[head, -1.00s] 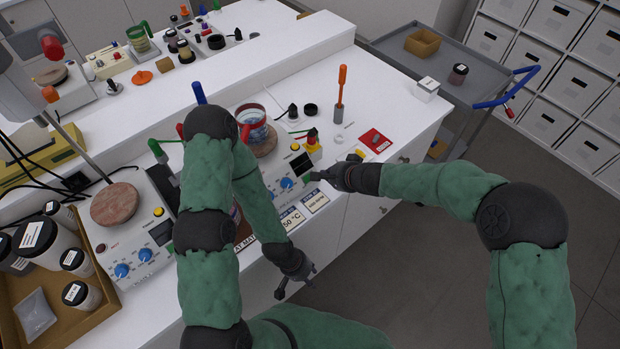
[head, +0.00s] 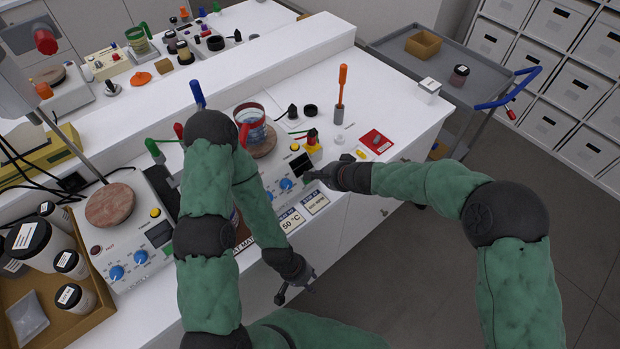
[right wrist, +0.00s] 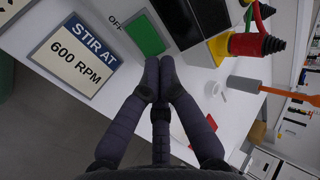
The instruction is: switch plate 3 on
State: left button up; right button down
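A white hot plate unit (head: 296,166) with blue knobs and a small dark display stands on the bench; a beaker (head: 252,126) with a red rim and handle sits on its round top. My right gripper (head: 312,175) is at this unit's front right corner. In the right wrist view its two fingers (right wrist: 159,68) are together, with nothing visible between them. Their tips are at the lower edge of a green switch (right wrist: 146,36) with "OFF" printed beside it; I cannot tell whether they touch. My left gripper (head: 295,290) is empty and open, low in front of the bench edge.
Another hot plate (head: 130,235) stands at the left, beside a box of jars (head: 95,310). A "STIR AT 600 RPM" card (right wrist: 80,55) lies near the switch.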

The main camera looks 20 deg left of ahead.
jog(key=shift+w+a+f+b, duration=0.15)
jog(key=shift+a+f+b, duration=0.15)
jog(key=shift+f, duration=0.1)
jog(key=v, duration=1.6)
jog(key=shift+p, duration=0.45)
jog(key=shift+w, duration=0.1)
jog(key=s+d+f+g+h+b, duration=0.1)
jog(key=d+f, duration=0.2)
jog(key=f, duration=0.4)
jog(key=s+d+f+g+h, duration=0.1)
jog(key=s+d+f+h, duration=0.15)
jog(key=f, duration=0.35)
jog(key=s+d+f+n+g+b, duration=0.1)
jog(key=s+d+f, duration=0.3)
jog(key=s+f, duration=0.4)
jog(key=s+d+f+n+g+b, duration=0.1)
jog(key=s+d+f+n+b, duration=0.1)
jog(key=s+f, duration=0.6)
notch_tip(320, 180, down, 7)
jog(key=shift+s+d+r+n+g, duration=0.35)
jog(key=shift+d+n, duration=0.35)
jog(key=shift+d, duration=0.55)
